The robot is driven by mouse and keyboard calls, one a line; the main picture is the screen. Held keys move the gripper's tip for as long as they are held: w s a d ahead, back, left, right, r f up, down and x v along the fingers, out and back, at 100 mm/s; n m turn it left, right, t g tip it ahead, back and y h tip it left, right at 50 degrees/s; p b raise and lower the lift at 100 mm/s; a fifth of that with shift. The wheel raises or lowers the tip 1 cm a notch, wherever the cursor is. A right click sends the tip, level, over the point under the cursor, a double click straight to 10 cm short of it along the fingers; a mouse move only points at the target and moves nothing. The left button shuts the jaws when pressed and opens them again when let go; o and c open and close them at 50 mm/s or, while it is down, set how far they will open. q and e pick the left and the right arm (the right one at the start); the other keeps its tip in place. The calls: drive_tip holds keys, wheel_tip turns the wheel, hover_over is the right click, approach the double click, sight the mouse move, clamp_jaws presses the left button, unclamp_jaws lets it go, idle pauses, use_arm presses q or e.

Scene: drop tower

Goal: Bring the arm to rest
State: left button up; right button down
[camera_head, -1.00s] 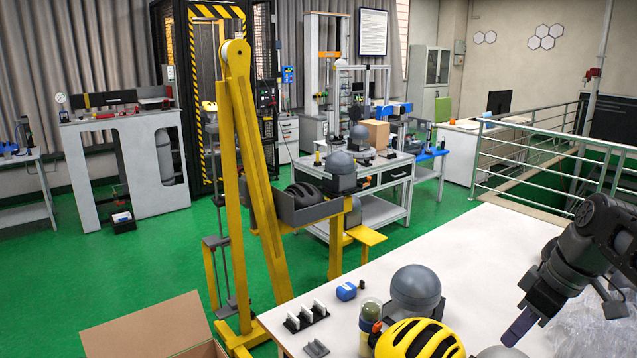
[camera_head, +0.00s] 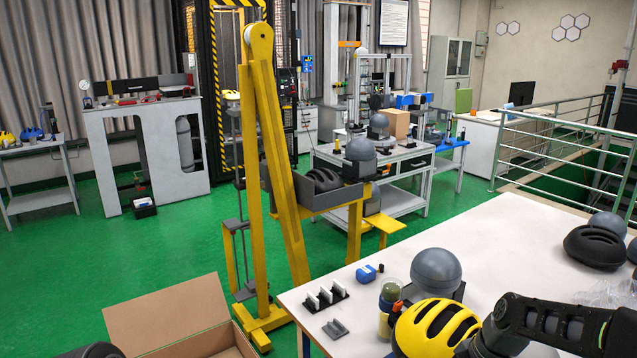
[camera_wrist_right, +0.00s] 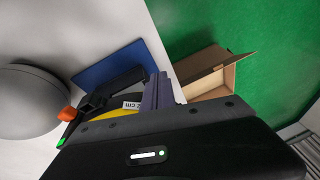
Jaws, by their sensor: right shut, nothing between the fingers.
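My left gripper is not in view.
The white table (camera_head: 500,240) holds a grey dome headform (camera_head: 436,270), a bottle (camera_head: 388,300), a rack of white pieces (camera_head: 325,297) and a black helmet (camera_head: 594,246). The yellow drop tower (camera_head: 275,160) stands left of the table. The table's middle is clear.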

drive_tip(key=s+a+f+m+b, duration=0.1)
drive_tip(key=s+a+f, duration=0.15)
drive_tip(key=f, duration=0.45)
drive_tip(key=s+a+f+m+b, duration=0.1)
drive_tip(key=s+a+f, duration=0.1)
drive_tip(key=a+f, duration=0.35)
drive_tip(key=s+a+f+b, duration=0.1)
drive_tip(key=s+a+f, duration=0.1)
drive_tip(key=f, duration=0.6)
drive_tip(key=s+a+f+m+b, duration=0.1)
drive_tip(key=s+a+f, duration=0.2)
drive_tip(key=s, duration=0.3)
drive_tip(key=s+a+f+m+g+b, duration=0.1)
drive_tip(key=s+a+f+m, duration=0.1)
drive_tip(key=s+f, duration=0.3)
drive_tip(key=s+a+f+m+y+b, duration=0.1)
drive_tip(key=s+a+f, duration=0.4)
drive_tip(key=s, duration=0.2)
drive_tip(key=shift+w+f, duration=0.1)
